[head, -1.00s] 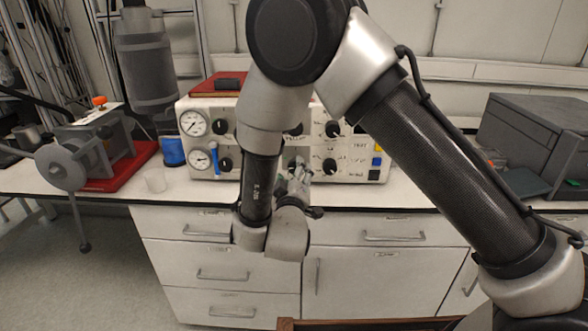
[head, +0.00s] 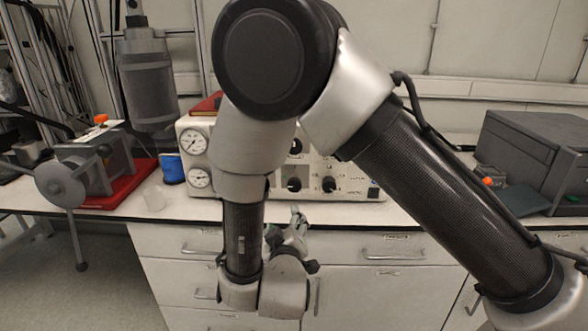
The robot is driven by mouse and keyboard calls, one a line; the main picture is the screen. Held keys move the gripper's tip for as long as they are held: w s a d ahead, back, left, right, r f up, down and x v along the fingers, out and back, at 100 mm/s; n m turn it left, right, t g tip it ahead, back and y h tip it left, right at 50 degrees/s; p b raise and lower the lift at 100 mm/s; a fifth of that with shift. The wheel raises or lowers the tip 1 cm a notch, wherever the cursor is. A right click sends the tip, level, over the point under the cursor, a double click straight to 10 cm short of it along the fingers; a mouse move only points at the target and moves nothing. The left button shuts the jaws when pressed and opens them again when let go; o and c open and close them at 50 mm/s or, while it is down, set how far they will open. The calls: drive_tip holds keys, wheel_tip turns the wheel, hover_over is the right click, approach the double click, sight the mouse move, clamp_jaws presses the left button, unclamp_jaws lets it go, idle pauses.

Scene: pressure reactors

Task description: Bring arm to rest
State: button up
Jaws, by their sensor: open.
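My arm fills the middle and right of the head view, bent at a large dark elbow joint at the top. Its forearm hangs down to the wrist, in front of the bench's drawers. My gripper (head: 293,222) shows in part just above and behind the wrist joints, near the bench's front edge. It is open, and I see nothing held in it. The wrist hides part of its body.
A control box with gauges (head: 198,159) stands on the white bench (head: 400,212) behind my arm. A dark grey case (head: 535,150) stands right.

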drive_tip(key=s+a+f+g+y, duration=0.3)
drive_tip(key=s+a+f+g, duration=0.2)
drive_tip(key=s+f+g, duration=0.35)
drive_tip(key=s+d+r+m+g+h, duration=0.1)
drive_tip(key=s+d+r+m, duration=0.1)
drive_tip(key=d+r, duration=0.8)
drive_tip(key=s+d+r+m+g+h, duration=0.1)
drive_tip(key=s+d+r+m, duration=0.2)
drive_tip(key=d+r, duration=0.7)
drive_tip(key=s+d+r+m+g+h, duration=0.1)
drive_tip(key=s+d+r+m, duration=0.2)
drive_tip(key=d+r, duration=0.7)
drive_tip(key=s+d, duration=0.2)
drive_tip(key=d, duration=1.2)
drive_tip(key=shift+r, duration=0.15)
